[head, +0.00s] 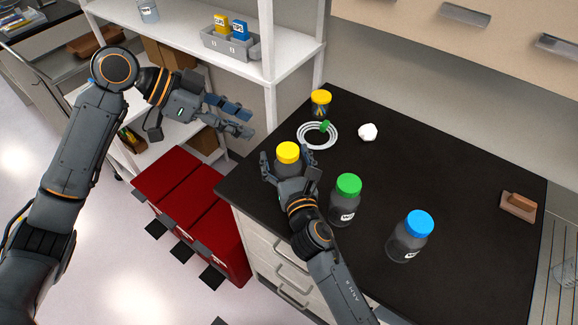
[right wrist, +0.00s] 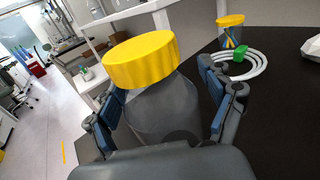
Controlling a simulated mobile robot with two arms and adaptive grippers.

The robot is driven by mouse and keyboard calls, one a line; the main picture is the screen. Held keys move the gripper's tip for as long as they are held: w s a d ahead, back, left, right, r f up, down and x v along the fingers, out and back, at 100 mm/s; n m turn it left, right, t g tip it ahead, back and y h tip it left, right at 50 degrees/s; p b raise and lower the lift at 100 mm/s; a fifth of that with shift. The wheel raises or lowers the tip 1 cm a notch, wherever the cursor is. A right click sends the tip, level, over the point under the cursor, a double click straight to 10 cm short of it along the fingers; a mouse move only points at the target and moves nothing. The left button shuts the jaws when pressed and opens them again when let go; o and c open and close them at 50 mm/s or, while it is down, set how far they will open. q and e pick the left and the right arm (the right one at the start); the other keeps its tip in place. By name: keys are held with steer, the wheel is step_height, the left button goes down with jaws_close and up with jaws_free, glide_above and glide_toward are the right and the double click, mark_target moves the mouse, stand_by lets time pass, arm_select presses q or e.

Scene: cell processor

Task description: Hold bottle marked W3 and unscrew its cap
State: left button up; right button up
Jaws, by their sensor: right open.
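A dark bottle with a yellow cap (head: 288,153) stands upright near the left edge of the black counter. Its label is hidden from me. My right gripper (head: 288,167) is open, with a finger on each side of this bottle. The right wrist view shows the yellow cap (right wrist: 141,60) above the fingers and the body (right wrist: 162,108) between them, with no clear grip. Bottles with a green cap (head: 349,185) and a blue cap (head: 419,223) stand to the right; their labels are too small to read surely. My left gripper (head: 243,120) is open and empty, off the counter's left edge.
Behind the bottle are a white coiled ring (head: 303,140) with a green piece, a small yellow-lidded jar (head: 320,104) and a white lump (head: 368,132). Red bins (head: 205,215) stand below left; a white shelf (head: 190,45) stands behind my left gripper.

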steer(key=shift+w+a, duration=0.1)
steer(key=shift+w, duration=0.25)
steer(key=c, duration=1.2)
steer(key=shift+c, duration=0.8)
jaws_close()
